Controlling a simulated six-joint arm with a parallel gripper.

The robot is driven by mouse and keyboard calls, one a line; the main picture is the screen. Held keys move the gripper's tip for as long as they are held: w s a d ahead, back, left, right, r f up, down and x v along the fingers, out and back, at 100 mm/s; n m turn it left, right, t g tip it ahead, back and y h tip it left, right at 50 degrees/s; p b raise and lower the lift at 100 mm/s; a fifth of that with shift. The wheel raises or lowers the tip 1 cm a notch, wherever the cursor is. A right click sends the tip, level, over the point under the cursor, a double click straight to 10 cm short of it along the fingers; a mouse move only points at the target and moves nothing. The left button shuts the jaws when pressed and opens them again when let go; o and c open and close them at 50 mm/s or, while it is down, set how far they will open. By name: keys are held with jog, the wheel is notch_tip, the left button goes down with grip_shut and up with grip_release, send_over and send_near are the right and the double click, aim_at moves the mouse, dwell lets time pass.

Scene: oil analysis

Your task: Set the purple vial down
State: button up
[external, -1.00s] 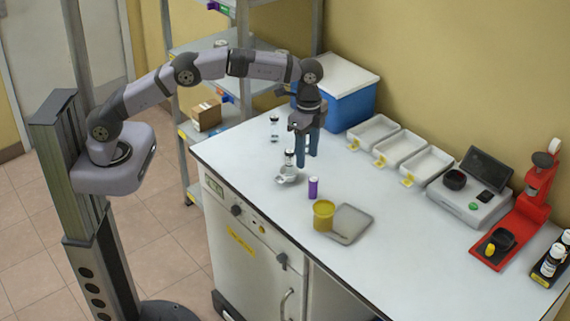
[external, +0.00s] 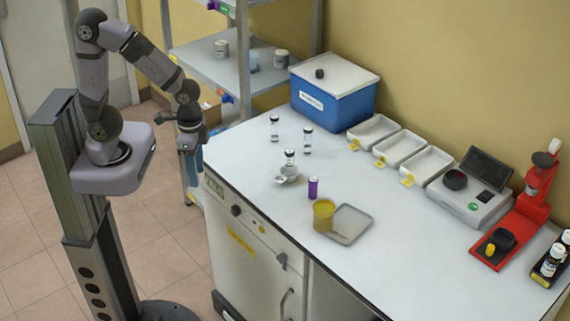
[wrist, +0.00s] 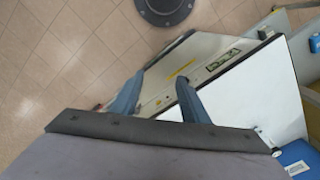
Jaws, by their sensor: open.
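The purple vial (external: 313,188) stands upright on the white bench top, between a small metal holder and a yellow cup, in the external view. My gripper (external: 190,168) is beyond the bench's left edge, well away from the vial, pointing down. In the wrist view my gripper's two blue fingers (wrist: 158,103) are spread apart with nothing between them. The vial does not show in the wrist view.
A vial stands in the metal holder (external: 288,174); two clear vials (external: 274,128) (external: 308,140) stand behind it. The yellow cup (external: 323,214) and grey tray (external: 349,224) are at the front. White bins (external: 425,165), a blue box (external: 335,100) and a red press (external: 520,220) line the back and right.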

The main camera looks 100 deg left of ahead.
aim_at(279, 198)
jog(key=shift+o, duration=0.6)
jog(key=s, duration=0.1)
jog(key=s+f, duration=0.1)
jog(key=s, duration=0.1)
jog(key=shift+s+d, duration=0.1)
jog(key=shift+s, duration=0.05)
jog(key=shift+f, duration=0.1)
